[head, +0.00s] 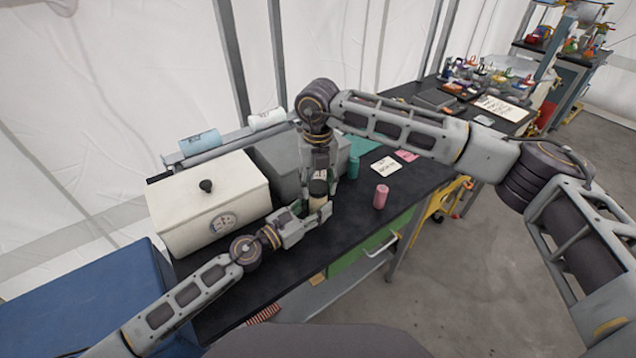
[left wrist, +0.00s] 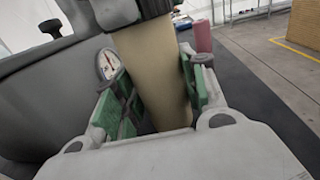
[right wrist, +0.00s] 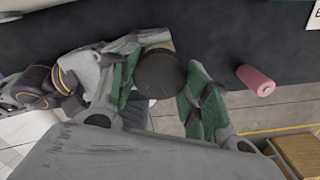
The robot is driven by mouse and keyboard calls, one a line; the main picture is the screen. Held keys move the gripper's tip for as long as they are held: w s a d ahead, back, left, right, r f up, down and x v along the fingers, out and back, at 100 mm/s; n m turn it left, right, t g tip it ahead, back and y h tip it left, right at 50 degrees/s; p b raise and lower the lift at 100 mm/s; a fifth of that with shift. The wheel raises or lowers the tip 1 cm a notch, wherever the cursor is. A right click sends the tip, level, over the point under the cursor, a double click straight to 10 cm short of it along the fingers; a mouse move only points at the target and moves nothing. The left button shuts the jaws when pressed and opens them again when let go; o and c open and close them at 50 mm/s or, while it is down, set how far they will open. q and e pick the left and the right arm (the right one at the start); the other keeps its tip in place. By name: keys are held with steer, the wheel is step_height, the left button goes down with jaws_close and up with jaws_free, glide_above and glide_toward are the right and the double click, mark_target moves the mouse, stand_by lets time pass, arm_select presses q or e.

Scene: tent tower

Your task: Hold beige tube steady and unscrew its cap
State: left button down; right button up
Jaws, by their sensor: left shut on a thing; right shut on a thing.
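The beige tube (left wrist: 155,75) stands upright between the green pads of my left gripper (head: 312,216), which is shut on its body. In the head view the tube (head: 317,188) is mostly hidden by my grippers. Its dark round cap (right wrist: 160,74) is on top of the tube, between the green pads of my right gripper (right wrist: 168,82), which comes from above and is shut on it. The cap's underside edge also shows at the top of the left wrist view (left wrist: 155,8).
A white box with a gauge (head: 200,205) is close on the left. White paper (head: 386,165) lies behind the pink tube. The bench front has some free room.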

steer(key=n, duration=0.4)
steer(key=shift+n, duration=0.4)
arm_select(q)
steer(key=shift+d, duration=0.1)
arm_select(e)
steer(key=n, duration=0.4)
steer(key=shift+n, duration=0.3)
steer(key=n, duration=0.4)
steer(key=shift+n, duration=0.3)
steer(key=n, duration=0.4)
steer(key=shift+n, duration=0.3)
steer(key=n, duration=0.4)
steer(key=shift+n, duration=0.3)
steer(key=n, duration=0.4)
steer(key=shift+r, duration=0.1)
steer(key=n, duration=0.9)
